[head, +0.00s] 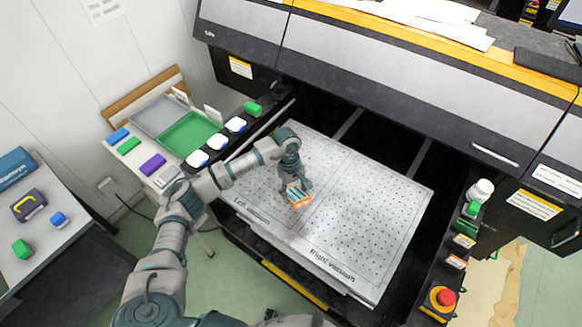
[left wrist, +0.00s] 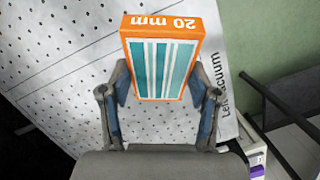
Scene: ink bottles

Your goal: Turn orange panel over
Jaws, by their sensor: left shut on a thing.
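The orange panel (head: 298,197) is a small block with an orange edge and a face of teal and white stripes. In the head view it is at the left part of the perforated vacuum table (head: 375,215). In the left wrist view the panel (left wrist: 164,62) shows "20 mm" upside down on its orange edge. My left gripper (head: 294,186) is shut on the panel, with one finger on each side of it in the left wrist view (left wrist: 160,95). I cannot tell whether the panel touches the table. My right gripper is not in view.
The printer's gantry (head: 400,75) spans the back of the table. A side shelf at left holds a green tray (head: 188,133), a grey tray (head: 158,115) and several coloured blocks. A red emergency button (head: 446,297) is at the right. The table's right part is clear.

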